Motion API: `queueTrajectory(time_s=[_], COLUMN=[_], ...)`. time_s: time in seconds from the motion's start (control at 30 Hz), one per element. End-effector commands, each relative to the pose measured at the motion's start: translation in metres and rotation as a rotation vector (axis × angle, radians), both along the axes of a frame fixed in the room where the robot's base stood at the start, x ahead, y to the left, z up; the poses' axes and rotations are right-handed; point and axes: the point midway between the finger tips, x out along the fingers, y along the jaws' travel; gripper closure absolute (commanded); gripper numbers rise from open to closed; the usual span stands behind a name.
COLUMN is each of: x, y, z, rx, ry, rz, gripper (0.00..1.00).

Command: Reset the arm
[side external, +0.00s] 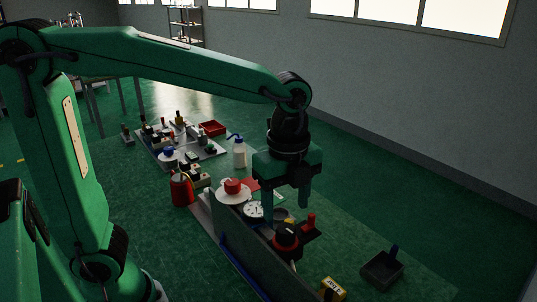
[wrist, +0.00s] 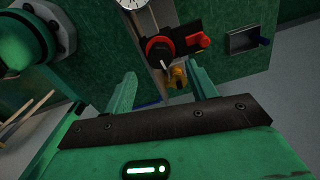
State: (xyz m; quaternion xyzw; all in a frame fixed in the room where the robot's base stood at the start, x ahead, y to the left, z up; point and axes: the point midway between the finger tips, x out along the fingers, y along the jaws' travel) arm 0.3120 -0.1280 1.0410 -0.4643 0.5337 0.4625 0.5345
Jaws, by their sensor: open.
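My gripper (side external: 286,204) hangs from my green arm with its two green fingers pointing down, apart and with nothing between them. In the side view it is above the bench, near a black unit with a red ring knob (side external: 286,239) and a white dial gauge (side external: 254,211). In the wrist view the two fingers (wrist: 163,86) are spread apart. The red ring knob (wrist: 159,49) shows beyond them, with the gauge (wrist: 131,4) at the top edge and a red handle (wrist: 198,41) to the right. I cannot tell the exact height above the bench.
A red button (side external: 232,186) on a white disc, a red can (side external: 181,190) and a white bottle (side external: 239,155) stand left of my gripper. A dark tray (side external: 382,272) and a yellow box (side external: 333,288) are at the front right. Bare green surface lies right of the gripper.

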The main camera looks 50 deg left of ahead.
Motion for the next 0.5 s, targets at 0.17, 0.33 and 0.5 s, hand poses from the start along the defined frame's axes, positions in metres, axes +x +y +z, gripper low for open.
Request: queueTrajectory(time_s=[0.17, 0.33, 0.5], x=[-0.004, -0.014, -0.029], y=[0.011, 0.031, 0.057], z=[0.004, 0.009, 0.014], rx=[-0.012, -0.043, -0.098], ry=[-0.027, -0.083, -0.155], rz=[0.099, 0.315, 0.612], gripper=[0.43, 0.43, 0.43])
